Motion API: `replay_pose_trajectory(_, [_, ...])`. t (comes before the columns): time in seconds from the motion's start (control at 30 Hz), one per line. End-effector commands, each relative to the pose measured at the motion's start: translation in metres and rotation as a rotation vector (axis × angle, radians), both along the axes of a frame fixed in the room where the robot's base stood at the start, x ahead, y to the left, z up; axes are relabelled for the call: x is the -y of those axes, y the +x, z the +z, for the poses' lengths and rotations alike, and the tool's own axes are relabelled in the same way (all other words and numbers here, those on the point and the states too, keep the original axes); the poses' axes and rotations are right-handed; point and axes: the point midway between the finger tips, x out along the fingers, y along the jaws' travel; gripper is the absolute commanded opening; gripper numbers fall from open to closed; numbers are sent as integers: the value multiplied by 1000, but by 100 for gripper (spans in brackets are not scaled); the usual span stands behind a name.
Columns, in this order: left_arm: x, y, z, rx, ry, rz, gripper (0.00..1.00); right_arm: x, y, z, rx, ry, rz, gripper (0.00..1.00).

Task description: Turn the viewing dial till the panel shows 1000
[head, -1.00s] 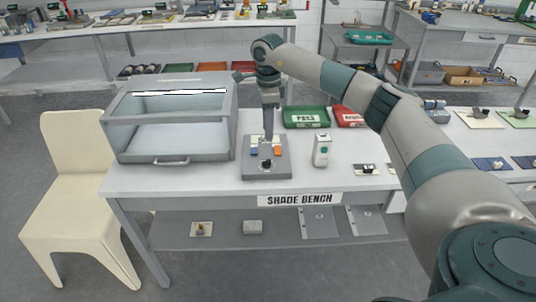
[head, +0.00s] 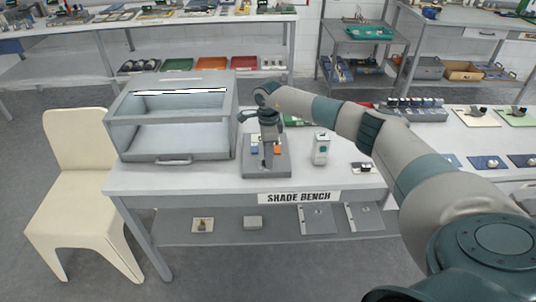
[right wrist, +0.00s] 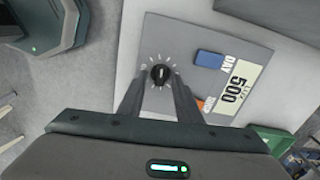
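The grey control panel (head: 282,170) sits on the bench to the right of a glass-windowed cabinet. In the right wrist view the panel (right wrist: 178,40) carries a small round black dial (right wrist: 160,75) with a white pointer mark and white ticks around it. Its display (right wrist: 232,88) reads LUX 500. A blue DAY button (right wrist: 210,59) and an orange button (right wrist: 201,105) sit beside it. My right gripper (right wrist: 158,84) is open, its two fingers on either side of the dial with visible gaps. In the head view my right gripper (head: 268,164) hides the dial. My left gripper is out of view.
The grey cabinet (head: 136,152) stands close to the panel's left. The bench front (head: 225,192) is clear.

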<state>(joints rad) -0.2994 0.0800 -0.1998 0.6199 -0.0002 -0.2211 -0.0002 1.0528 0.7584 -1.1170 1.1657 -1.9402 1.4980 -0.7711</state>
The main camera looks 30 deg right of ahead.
Motion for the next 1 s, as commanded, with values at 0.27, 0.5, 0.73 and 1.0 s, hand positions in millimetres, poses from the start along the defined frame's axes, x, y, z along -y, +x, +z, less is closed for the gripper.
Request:
replay_pose_trajectory(0.27, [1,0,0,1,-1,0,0,0,0,0,0,0,0,10])
replay_pose_trajectory(0.5, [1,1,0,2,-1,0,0,0,0,0,0,0,-1,0])
replay_pose_trajectory(0.73, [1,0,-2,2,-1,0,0,0,0,0,0,1,-31,0])
replay_pose_trajectory(1.0, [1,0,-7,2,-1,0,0,-1,0,0,2,1,-153,0])
